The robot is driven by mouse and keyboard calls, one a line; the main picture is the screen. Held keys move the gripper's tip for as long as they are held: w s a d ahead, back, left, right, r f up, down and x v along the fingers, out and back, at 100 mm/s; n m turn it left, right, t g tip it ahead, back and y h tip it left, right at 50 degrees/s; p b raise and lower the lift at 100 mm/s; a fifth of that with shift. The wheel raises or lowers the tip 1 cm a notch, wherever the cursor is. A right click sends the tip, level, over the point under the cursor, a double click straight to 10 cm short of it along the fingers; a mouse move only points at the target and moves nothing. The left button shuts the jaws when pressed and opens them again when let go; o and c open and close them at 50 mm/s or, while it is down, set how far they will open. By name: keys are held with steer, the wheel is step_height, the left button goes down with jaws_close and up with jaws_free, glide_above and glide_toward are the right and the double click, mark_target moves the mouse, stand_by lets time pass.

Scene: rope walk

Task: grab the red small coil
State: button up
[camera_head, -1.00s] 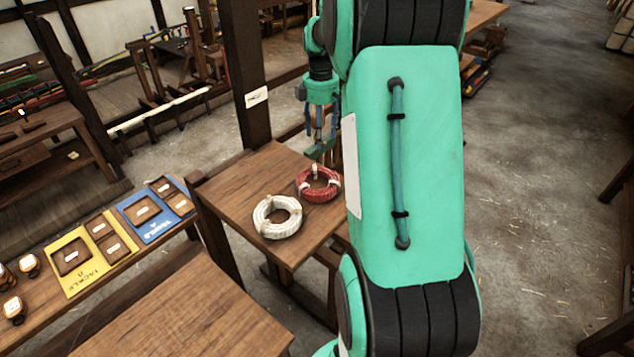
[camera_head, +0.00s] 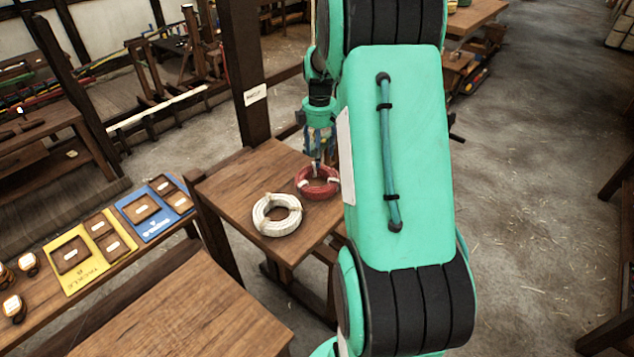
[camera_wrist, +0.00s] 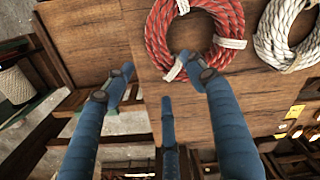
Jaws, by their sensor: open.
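The red coil (camera_head: 318,183) lies flat on the small wooden table (camera_head: 235,190), with pale ties around it. My gripper (camera_head: 318,160) is just above the coil's far edge in the head view, where my arm covers the table's right part. In the wrist view the coil (camera_wrist: 190,45) lies beyond my open gripper (camera_wrist: 160,90). The right finger's tip overlaps the coil's near edge and one white tie, while the left finger is off to its left. Contact cannot be told. Nothing is held between the fingers.
A white coil (camera_head: 277,214) lies close beside the red coil, nearer the head camera. A dark post (camera_head: 247,75) stands behind the table. A bench with a yellow mat (camera_head: 72,260) and a blue mat (camera_head: 148,214) is at the left.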

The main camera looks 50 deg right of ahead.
steer(key=shift+f, duration=0.15)
steer(key=shift+a+f, duration=0.2)
steer(key=shift+f, duration=2.35)
jaws_close()
